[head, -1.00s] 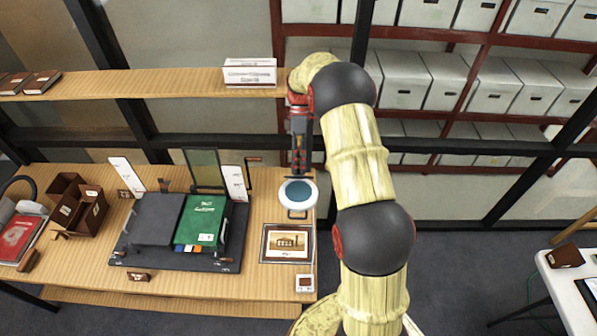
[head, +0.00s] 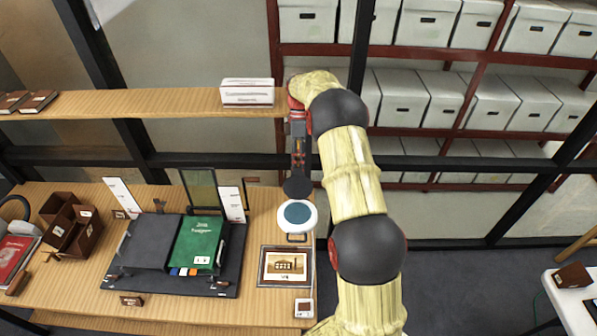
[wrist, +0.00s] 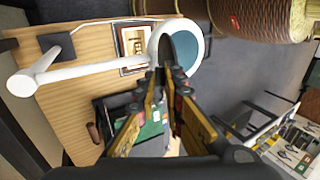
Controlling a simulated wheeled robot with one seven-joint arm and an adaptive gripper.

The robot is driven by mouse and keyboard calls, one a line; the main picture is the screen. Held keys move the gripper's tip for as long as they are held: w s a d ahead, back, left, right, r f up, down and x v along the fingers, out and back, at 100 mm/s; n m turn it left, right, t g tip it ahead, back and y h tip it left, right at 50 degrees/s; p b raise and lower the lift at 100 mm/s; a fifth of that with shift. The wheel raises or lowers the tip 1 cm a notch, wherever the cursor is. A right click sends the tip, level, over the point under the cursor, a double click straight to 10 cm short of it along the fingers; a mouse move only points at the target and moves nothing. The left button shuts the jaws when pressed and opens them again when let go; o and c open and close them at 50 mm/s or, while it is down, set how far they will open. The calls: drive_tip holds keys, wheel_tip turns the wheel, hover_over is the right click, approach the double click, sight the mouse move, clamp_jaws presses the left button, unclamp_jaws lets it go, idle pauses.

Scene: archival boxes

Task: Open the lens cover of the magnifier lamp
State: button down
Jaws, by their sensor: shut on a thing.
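The magnifier lamp (head: 297,228) has a white ring around a blue-green lens, at the desk's right end. Its round dark lens cover (head: 297,187) stands swung up at the far side of the ring, and the lens shows uncovered in the head view. My gripper (head: 298,172) reaches down from above to the cover. In the wrist view my gripper (wrist: 168,72) is shut on the cover's edge. There the dark cover (wrist: 183,46) shows nearly edge-on in front of the lens, and the lamp's white arm (wrist: 85,73) runs left. The fingertips partly hide the cover.
A dark tray with a green folder (head: 197,243) is to the left. A shelf (head: 150,103) with a white box (head: 247,92) is above.

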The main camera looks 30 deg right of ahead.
sight(298, 177)
drive_tip(key=f, duration=0.3)
drive_tip(key=shift+s+a+f+g, duration=0.15)
drive_tip(key=shift+s+g, duration=0.15)
drive_tip(key=shift+s, duration=0.1)
drive_tip(key=shift+a, duration=0.1)
drive_tip(key=c, duration=2.1)
unclamp_jaws()
drive_tip(key=shift+s+a, duration=0.1)
drive_tip(key=o, duration=0.3)
drive_tip(key=shift+s+a, duration=0.1)
drive_tip(key=o, duration=0.6)
drive_tip(key=shift+w, duration=0.2)
drive_tip(key=shift+o, duration=0.2)
drive_tip(key=shift+r, duration=0.2)
drive_tip(key=shift+c, duration=0.7)
